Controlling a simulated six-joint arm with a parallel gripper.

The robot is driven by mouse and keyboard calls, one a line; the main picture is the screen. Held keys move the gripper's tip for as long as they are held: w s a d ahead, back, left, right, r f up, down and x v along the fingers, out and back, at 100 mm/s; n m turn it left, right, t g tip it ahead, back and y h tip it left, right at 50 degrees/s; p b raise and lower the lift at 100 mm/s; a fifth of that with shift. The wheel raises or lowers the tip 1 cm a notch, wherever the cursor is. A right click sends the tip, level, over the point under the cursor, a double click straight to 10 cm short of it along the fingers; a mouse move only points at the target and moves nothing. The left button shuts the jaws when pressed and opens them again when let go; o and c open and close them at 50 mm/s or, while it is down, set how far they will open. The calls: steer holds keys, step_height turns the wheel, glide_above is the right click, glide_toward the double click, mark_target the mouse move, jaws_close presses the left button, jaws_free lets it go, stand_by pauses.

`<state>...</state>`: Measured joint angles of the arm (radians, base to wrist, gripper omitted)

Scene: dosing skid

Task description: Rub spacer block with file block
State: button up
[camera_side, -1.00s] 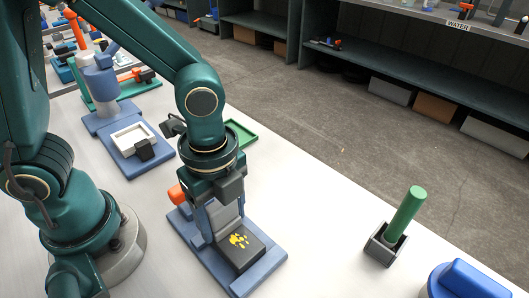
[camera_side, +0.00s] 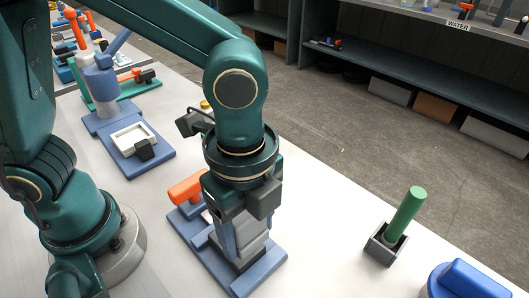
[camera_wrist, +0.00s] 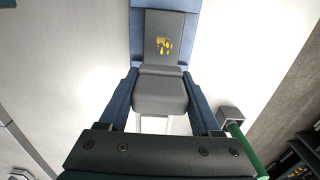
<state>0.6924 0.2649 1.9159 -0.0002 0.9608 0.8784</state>
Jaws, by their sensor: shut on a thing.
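The spacer block is a dark block with yellow marks (camera_wrist: 163,47), lying in a blue fixture (camera_side: 268,262). In the wrist view its marked face shows just beyond the held block. In the side view my gripper hides most of it. My gripper (camera_wrist: 162,105) is shut on the file block (camera_wrist: 160,90), a grey block between its two blue fingers. In the side view the file block (camera_side: 252,246) is low over the near end of the fixture. I cannot tell whether it touches the spacer block.
An orange handle (camera_side: 187,187) stands at the fixture's left end. A green rod (camera_side: 408,212) stands in a dark holder (camera_side: 381,246) to the right. A blue fixture with a white frame (camera_side: 133,137) is behind left. The table between fixture and rod is clear.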

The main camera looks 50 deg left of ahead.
mark_target(244, 214)
steer(key=shift+r, duration=2.3)
steer(key=shift+s+a+n, duration=0.1)
steer(key=shift+s+n, duration=0.05)
steer(key=shift+n, duration=0.45)
steer(key=shift+w+a+r+n, duration=0.2)
steer(key=shift+a+n, duration=0.05)
steer(key=shift+n, duration=0.45)
steer(key=w+a+r+n, duration=0.2)
steer(key=w+a+n, duration=0.2)
steer(key=a+n, duration=0.3)
steer(key=w+a+r+n, duration=0.2)
steer(key=w+a+n, duration=0.1)
steer(key=a+n, duration=0.5)
steer(key=a, duration=0.3)
steer(key=shift+w+a, duration=0.35)
steer(key=shift+w, duration=0.05)
